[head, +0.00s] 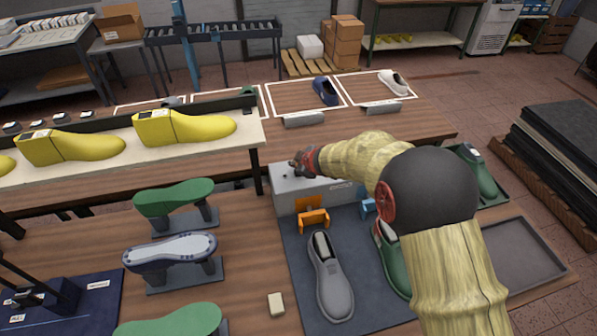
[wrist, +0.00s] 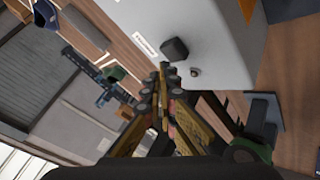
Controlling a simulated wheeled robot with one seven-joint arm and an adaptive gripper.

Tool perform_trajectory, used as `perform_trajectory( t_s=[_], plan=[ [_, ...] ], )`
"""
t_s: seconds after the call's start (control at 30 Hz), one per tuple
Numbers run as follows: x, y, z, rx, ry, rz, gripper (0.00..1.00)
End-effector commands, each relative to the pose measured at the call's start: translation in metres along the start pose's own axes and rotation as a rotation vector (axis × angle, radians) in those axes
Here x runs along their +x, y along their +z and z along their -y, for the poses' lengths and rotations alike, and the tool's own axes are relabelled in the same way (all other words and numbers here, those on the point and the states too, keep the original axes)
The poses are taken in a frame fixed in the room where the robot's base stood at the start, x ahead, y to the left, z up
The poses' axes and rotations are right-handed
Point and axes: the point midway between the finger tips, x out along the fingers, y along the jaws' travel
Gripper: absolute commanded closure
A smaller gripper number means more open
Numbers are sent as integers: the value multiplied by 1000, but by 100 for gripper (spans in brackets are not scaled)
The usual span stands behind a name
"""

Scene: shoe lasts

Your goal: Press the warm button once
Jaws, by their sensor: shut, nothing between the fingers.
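A light grey box (head: 290,200) stands at the back of the dark mat, with an orange bracket at its front. In the wrist view the same box (wrist: 222,25) bears a black knob (wrist: 174,50), a small round metallic button (wrist: 195,72) and a white label (wrist: 145,46) too small to read. I cannot tell for certain which control is the warm button. My gripper (head: 296,164) is over the box's top. In the wrist view its fingertips (wrist: 167,70) are together and empty, close to the knob and button; contact cannot be told.
A grey shoe (head: 330,275) and a green shoe (head: 391,258) lie on the mat (head: 293,245). Yellow lasts (head: 185,127) stand on a raised shelf at the left. Green and blue-white forms (head: 172,251) sit on stands below. An empty grey tray (head: 525,255) lies at right.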

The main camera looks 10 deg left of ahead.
Motion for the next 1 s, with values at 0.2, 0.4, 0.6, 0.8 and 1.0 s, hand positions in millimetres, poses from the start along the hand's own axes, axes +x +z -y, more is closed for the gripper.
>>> perform_trajectory(
  t_s=[0.2,0.4,0.6,0.8,1.0],
  plan=[
    [0,0,0,0,0,0,100],
    [0,0,0,0,0,0,100],
    [2,2,2,-1,0,0,100],
    [6,5,5,0,0,0,100],
    [5,4,4,0,0,0,100]
  ],
)
